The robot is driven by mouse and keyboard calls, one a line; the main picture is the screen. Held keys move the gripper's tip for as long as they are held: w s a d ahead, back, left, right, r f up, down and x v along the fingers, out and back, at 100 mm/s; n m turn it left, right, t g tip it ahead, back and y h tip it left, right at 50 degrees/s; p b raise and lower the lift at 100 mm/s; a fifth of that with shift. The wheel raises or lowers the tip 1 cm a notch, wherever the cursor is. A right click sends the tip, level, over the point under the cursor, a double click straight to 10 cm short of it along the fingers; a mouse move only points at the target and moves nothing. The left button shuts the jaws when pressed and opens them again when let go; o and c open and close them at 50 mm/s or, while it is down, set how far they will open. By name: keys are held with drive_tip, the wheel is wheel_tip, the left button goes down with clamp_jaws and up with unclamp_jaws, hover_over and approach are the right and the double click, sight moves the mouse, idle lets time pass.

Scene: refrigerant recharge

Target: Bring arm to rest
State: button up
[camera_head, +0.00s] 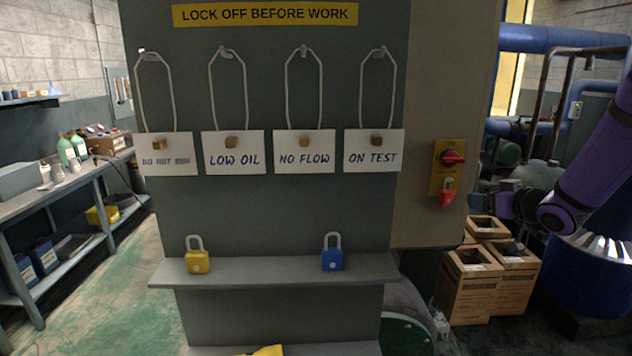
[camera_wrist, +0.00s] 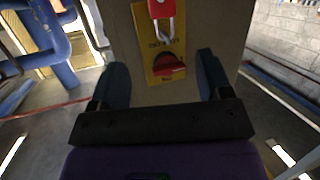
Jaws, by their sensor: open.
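My arm, with purple links, reaches in from the right edge in the head view. My gripper (camera_wrist: 162,75) is open, with its two dark fingers apart and nothing between them in the wrist view. Beyond the fingers is a yellow plate with a red rotary switch (camera_wrist: 168,65) and a red padlock (camera_wrist: 161,10), seen upside down. In the head view the red switch (camera_head: 453,158) is on the cabinet side and the red padlock (camera_head: 447,197) hangs below it. My gripper is to the right of them, apart from the padlock; its fingertips are hard to make out there.
A shelf (camera_head: 275,271) holds a yellow padlock (camera_head: 197,260) and a blue padlock (camera_head: 332,258). Several tags hang above on hooks. Cardboard boxes (camera_head: 470,290) and a blue drum (camera_head: 590,285) stand below my arm. Blue pipes (camera_head: 550,40) run behind it. A workbench (camera_head: 75,180) stands left.

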drive_tip(key=s+a+r+m+g+h, duration=0.1)
drive_tip(key=s+a+r+m+h, duration=0.15)
drive_tip(key=s+r+h, duration=0.35)
drive_tip(key=s+a+r+g, duration=0.1)
drive_tip(key=s+a, duration=0.3)
drive_tip(key=s, duration=0.5)
drive_tip(key=s+a+r+g+y, duration=0.1)
drive_tip(key=s+a+g, duration=0.3)
drive_tip(key=s, duration=0.6)
drive_tip(key=s+a+r+m+g+y, duration=0.1)
drive_tip(key=s+a+r+g, duration=0.1)
drive_tip(key=s, duration=0.8)
drive_tip(key=shift+a+g, duration=0.6)
drive_tip(key=shift+a, duration=0.55)
